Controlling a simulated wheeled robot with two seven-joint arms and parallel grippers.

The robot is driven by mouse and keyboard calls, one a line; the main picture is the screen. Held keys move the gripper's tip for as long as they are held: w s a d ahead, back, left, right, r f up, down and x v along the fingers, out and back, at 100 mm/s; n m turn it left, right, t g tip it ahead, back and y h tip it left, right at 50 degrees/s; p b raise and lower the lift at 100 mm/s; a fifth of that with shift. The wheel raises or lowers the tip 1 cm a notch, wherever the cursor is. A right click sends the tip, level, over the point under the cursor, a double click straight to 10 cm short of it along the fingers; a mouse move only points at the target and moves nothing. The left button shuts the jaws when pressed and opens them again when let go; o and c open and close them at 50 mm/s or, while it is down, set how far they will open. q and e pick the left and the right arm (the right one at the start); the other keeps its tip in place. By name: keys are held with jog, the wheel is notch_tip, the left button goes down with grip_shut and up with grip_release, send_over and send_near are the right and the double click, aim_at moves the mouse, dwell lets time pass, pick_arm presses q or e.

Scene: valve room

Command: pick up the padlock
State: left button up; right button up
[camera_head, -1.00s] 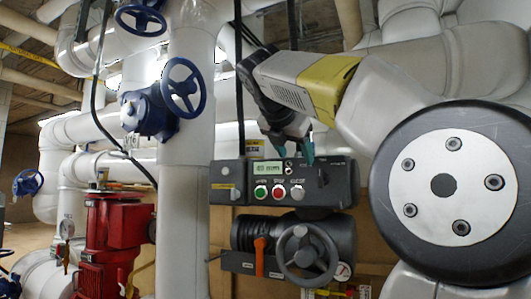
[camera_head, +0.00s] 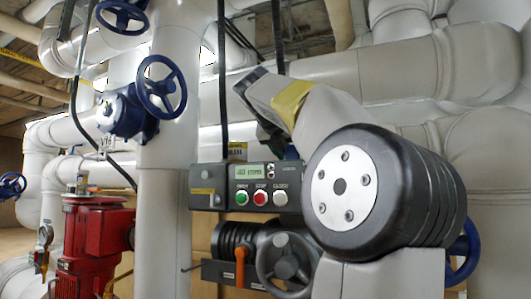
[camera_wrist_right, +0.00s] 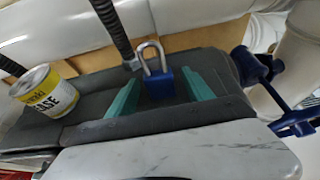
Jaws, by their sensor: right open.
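The padlock (camera_wrist_right: 159,86), with a blue body and silver shackle, stands upright on top of a dark grey housing in the right wrist view. My right gripper (camera_wrist_right: 162,77) is open, with its teal fingers on either side of the padlock and a gap visible on both sides. In the head view my right gripper (camera_head: 282,147) is above the top right of the grey control box (camera_head: 223,177), mostly hidden by my own wrist. I cannot make out the padlock in the head view. My left gripper is not in view.
A yellow and white can (camera_wrist_right: 46,91) stands left of the padlock on the housing; it shows in the head view (camera_head: 237,151). A dark cable (camera_wrist_right: 108,22) hangs close behind the padlock. A blue valve (camera_wrist_right: 262,72) is at the right. A handwheel (camera_head: 287,262) sits below the control box.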

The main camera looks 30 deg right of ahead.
jog(key=shift+w+d, duration=0.1)
jog(key=shift+d, duration=0.1)
grip_shut()
jog(key=shift+r, duration=0.1)
